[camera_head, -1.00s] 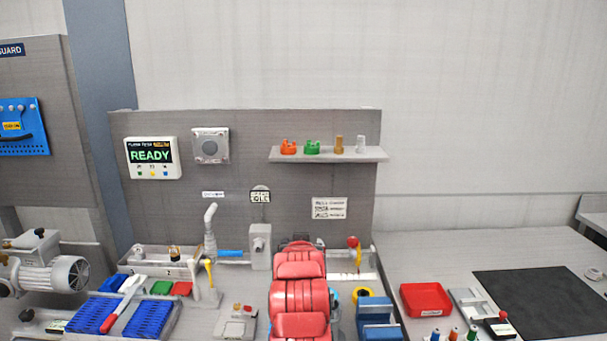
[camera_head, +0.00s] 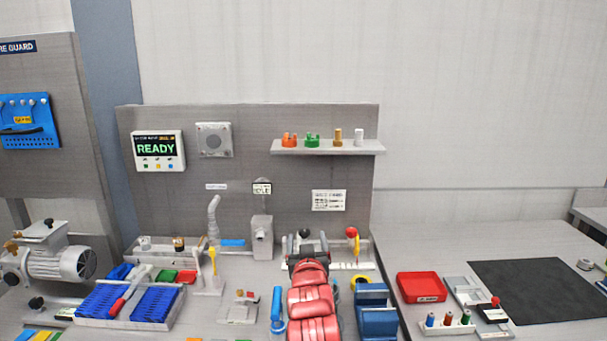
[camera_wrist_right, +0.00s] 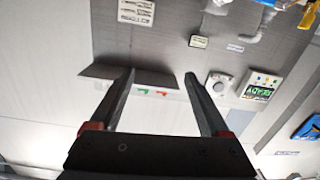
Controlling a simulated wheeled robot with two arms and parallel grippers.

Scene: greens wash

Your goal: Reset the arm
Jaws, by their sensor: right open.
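My right arm, red, rises from the bottom centre of the head view. Its dark right gripper (camera_head: 307,242) is at the arm's far end, in front of the back panel (camera_head: 215,195). In the right wrist view the gripper (camera_wrist_right: 160,78) is open, its two fingers well apart with nothing held between them. That view is turned over and looks at the wall panel, with the small shelf parts seen beyond the fingers. My left gripper is not in view.
A shelf (camera_head: 328,149) holds small orange, green, brass and white parts. A READY display (camera_head: 158,150) hangs left. Blue trays (camera_head: 152,303) stand left; a blue block (camera_head: 371,308), red tray (camera_head: 422,287) and black mat (camera_head: 540,290) lie right of the arm.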

